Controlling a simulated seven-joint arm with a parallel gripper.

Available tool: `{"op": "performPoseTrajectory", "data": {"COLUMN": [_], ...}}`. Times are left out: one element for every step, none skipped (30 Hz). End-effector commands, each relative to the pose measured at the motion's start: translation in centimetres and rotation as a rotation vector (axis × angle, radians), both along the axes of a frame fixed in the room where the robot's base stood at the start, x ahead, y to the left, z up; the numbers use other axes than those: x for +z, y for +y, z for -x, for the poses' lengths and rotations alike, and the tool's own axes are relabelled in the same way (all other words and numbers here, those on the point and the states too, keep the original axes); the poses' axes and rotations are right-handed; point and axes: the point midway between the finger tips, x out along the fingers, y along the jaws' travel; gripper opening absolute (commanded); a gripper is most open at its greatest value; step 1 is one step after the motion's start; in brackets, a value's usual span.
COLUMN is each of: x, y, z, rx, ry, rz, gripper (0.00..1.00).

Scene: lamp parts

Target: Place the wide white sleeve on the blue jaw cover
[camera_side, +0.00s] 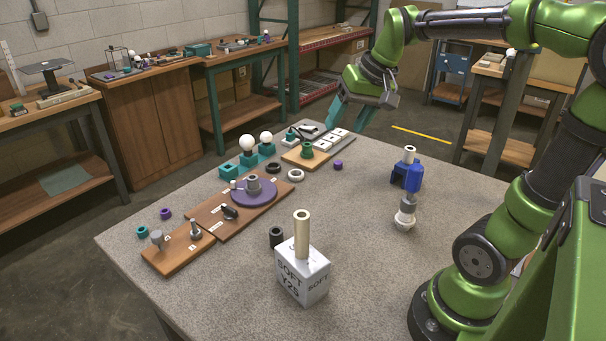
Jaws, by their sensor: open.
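My gripper (349,117) is open above the far edge of the table, its teal fingers pointing down with nothing seen between them. A blue vise-like block (408,178) stands on the right of the table, apart from my gripper. A short cream tube (409,154) stands upright on its top. A separate jaw cover on the block is too small to make out. A white ring (296,175) lies flat near the wooden boards. A taller cream tube (302,234) stands upright on a white box. I cannot tell which of these is the wide white sleeve.
The white box (302,275) stands near the front, a dark ring (276,237) beside it. A white bulb-like part (404,216) stands before the blue block. Wooden boards (225,213) with parts and teal holders (248,158) line the left. The middle is clear.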

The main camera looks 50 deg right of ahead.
Motion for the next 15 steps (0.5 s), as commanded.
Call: {"op": "performPoseTrajectory", "data": {"x": [-0.1,-0.3,-0.6,-0.9,-1.2,-1.6,-1.9,-2.2,-2.6,-2.8,-3.0,-3.1,-3.2,-3.2,-3.3], "y": [3.4,4.9,6.6,7.8,8.8,10.0,10.7,11.2,11.9,12.2,12.5,12.7,12.8,12.9,12.9], "z": [1.4,2.1,3.1,3.8,4.4,5.3,5.8,6.3,6.8,7.1,7.4,7.6,7.7,7.8,7.8], "rx": [0.062,0.089,0.122,0.144,0.166,0.189,0.204,0.217,0.231,0.239,0.246,0.252,0.253,0.254,0.255], "ry": [-0.048,-0.072,-0.101,-0.122,-0.14,-0.163,-0.176,-0.189,-0.202,-0.21,-0.215,-0.222,-0.226,-0.226,-0.226], "rz": [0.001,0.0,-0.002,-0.006,-0.006,-0.011,-0.012,-0.014,-0.018,-0.019,-0.02,-0.021,-0.022,-0.022,-0.024], "gripper": [0.59,0.59,0.59,0.59,0.59,0.59,0.59,0.59,0.59,0.59,0.59,0.59,0.59,0.59,0.59]}}
